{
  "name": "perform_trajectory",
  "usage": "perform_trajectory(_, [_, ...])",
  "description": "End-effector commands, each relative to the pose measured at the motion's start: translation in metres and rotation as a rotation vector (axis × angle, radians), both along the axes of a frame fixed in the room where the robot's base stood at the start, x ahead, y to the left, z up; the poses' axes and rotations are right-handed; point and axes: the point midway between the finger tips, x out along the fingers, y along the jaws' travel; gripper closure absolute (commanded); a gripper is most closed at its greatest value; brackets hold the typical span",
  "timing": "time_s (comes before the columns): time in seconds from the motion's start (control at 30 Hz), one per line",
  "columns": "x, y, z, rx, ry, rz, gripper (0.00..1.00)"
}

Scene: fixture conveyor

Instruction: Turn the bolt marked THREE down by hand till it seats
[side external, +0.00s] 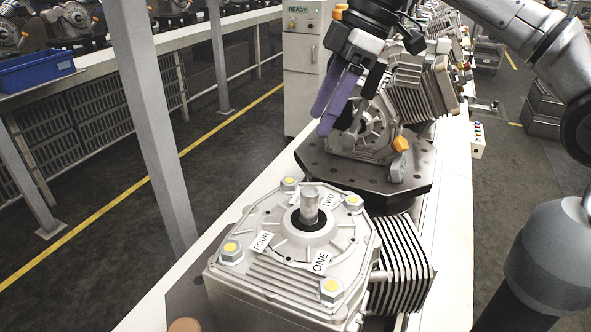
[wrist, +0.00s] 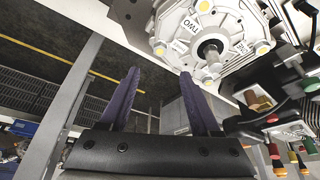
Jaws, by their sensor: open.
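The gearbox housing (side external: 270,285) stands in the foreground, with a shaft stub (side external: 310,203) upright at its centre. Yellow-topped bolts sit at its corners. Tags FOUR (side external: 262,242), ONE (side external: 320,262) and TWO (side external: 330,203) are readable. No THREE tag is readable; the far-left bolt (side external: 289,184) has no tag visible beside it, so it may be the one marked THREE. My gripper (side external: 320,122) is open and empty, with purple fingers, above and beyond the housing. In the wrist view my gripper (wrist: 160,73) is apart from a housing (wrist: 225,25) with a TWO tag.
Another gearbox (side external: 360,130) stands on a dark octagonal fixture plate (side external: 395,185) behind, close to my gripper. A grey post (side external: 150,120) rises left of the conveyor. A blue bin (side external: 38,70) sits on the left line. A READY cabinet (side external: 303,70) stands behind.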

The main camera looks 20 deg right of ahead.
Motion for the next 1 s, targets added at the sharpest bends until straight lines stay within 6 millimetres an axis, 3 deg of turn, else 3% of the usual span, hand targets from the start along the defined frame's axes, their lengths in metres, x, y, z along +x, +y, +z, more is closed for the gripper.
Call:
perform_trajectory(0.6, [0.009, 0.037, -0.094, -0.002, 0.001, 0.000, 0.36])
perform_trajectory(1.0, [0.011, 0.043, -0.108, 0.000, -0.002, -0.001, 0.36])
